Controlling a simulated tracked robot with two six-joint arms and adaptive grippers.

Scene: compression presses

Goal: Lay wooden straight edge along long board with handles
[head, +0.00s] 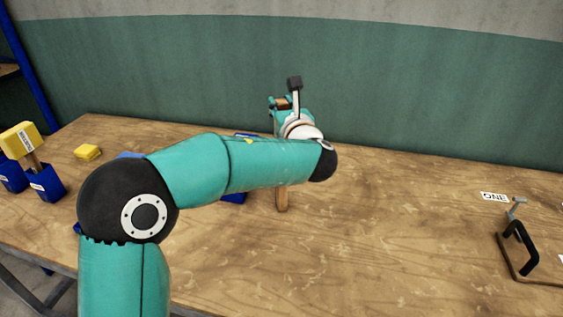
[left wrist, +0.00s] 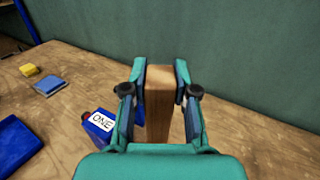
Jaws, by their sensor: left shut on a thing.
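My left gripper (head: 283,104) is raised over the back middle of the table. In the left wrist view the left gripper (left wrist: 160,92) is shut on the wooden straight edge (left wrist: 158,108), a pale wooden bar standing upright between the two fingers. My right gripper is not in view.
At left stand blue holders (head: 47,185) with a yellow-headed tool (head: 20,140), and a yellow block (head: 88,152). A blue box labelled ONE (left wrist: 98,125) stands beside the bar. A white label (head: 494,196) lies near the board. The table's middle right is clear.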

